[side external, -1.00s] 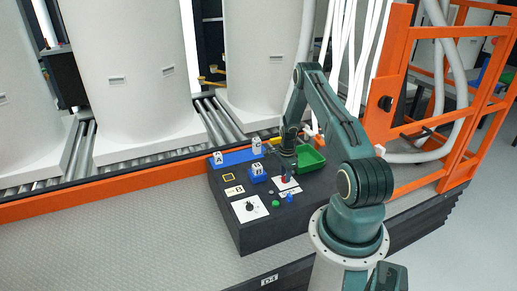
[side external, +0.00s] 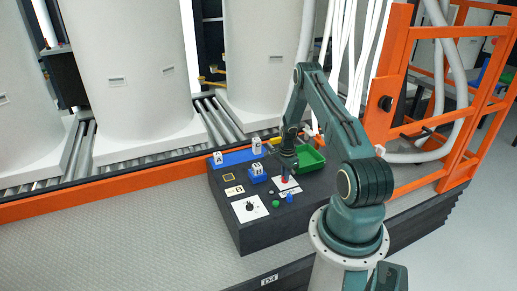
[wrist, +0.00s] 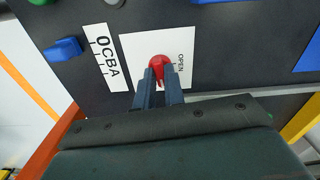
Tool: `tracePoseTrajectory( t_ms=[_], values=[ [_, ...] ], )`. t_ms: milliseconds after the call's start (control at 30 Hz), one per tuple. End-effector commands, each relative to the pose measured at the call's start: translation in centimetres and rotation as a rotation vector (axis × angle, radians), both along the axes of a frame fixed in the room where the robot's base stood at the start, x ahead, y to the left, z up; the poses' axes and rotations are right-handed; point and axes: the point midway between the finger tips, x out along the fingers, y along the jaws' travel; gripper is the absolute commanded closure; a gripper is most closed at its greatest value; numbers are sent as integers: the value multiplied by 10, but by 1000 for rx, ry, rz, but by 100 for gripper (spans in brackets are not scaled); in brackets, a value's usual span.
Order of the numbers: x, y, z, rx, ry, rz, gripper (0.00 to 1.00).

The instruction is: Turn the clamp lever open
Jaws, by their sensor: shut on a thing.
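The clamp lever (wrist: 158,65) is red and stands on a white plate (wrist: 185,45) marked OPEN in the wrist view. In the side view the lever (side external: 285,180) shows as a small red piece just below my gripper (side external: 287,170). My gripper (wrist: 159,82) has its two narrow fingers on either side of the lever, shut on it. The fingers hide part of the lever, and I cannot tell its exact angle.
The dark console (side external: 258,222) also carries a green tray (side external: 312,158), blue blocks with white labelled cubes (side external: 257,168), a black knob on a white plate (side external: 249,207), and green and blue buttons (side external: 290,198). A blue knob (wrist: 63,49) lies left of the lever plate.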

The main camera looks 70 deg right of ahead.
Motion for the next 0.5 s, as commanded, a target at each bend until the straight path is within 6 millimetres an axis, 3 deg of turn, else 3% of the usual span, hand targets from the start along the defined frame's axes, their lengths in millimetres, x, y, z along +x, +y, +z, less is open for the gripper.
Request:
tracePoseTrajectory(
  t_ms=[500],
  values=[
    [0, 0, 0, 1, -1, 439, 100]
  ],
)
